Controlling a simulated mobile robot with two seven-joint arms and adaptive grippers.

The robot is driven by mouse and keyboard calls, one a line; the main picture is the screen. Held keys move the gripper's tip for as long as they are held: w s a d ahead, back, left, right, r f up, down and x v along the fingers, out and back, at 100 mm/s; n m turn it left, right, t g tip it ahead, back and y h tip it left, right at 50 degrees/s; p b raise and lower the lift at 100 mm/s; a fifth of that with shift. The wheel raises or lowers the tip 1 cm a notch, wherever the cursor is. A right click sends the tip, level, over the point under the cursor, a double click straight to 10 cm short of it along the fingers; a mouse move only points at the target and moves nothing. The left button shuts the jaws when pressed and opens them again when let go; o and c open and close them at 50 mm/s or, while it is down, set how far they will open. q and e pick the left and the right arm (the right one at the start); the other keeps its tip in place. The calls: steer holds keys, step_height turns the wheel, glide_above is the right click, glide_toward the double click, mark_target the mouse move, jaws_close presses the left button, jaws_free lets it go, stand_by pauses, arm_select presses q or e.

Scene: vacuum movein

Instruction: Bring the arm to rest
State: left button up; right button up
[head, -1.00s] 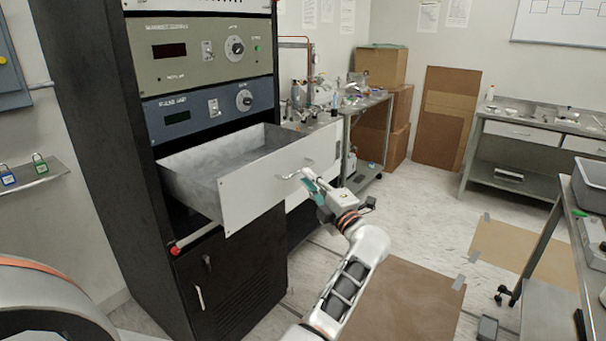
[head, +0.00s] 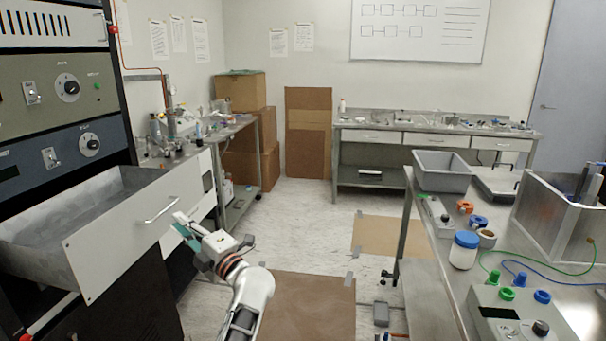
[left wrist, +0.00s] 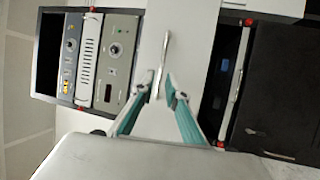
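My left gripper (head: 184,224) is just in front of the white front of a pulled-out drawer (head: 118,240), slightly below and to the right of its metal handle (head: 162,209). In the left wrist view its teal-lined fingers (left wrist: 160,88) are spread apart. The handle also shows there (left wrist: 162,62), in line with the gap between the fingertips. The fingers are not closed on it. The drawer stands open from the black equipment rack, and its grey tray looks empty. My right gripper is not in view.
A metal table (head: 437,285) at the right holds a grey bin (head: 442,172), a blue-lidded jar (head: 464,250) and a control box (head: 515,318). Cardboard boxes (head: 240,92) stand at the back. The floor between rack and table is mostly open.

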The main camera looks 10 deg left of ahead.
arm_select(q)
steer(key=s+d+f+m+t+h, duration=0.6)
steer(key=f+m+h, duration=0.35)
steer(key=m, duration=0.35)
steer(key=s+d+f+m+t+h, duration=0.4)
steer(key=s+d+f+m+h, duration=0.2)
steer(key=d+f+m+h, duration=0.45)
steer(key=s+f+m+g+h, duration=0.1)
steer(key=s+f+m+g, duration=0.8)
steer(key=s+f, duration=0.9)
steer(key=s, duration=0.4)
steer(key=shift+s+d+f, duration=0.2)
steer(key=shift+d+f, duration=0.15)
steer(key=shift+d, duration=0.05)
steer(key=shift+m, duration=0.25)
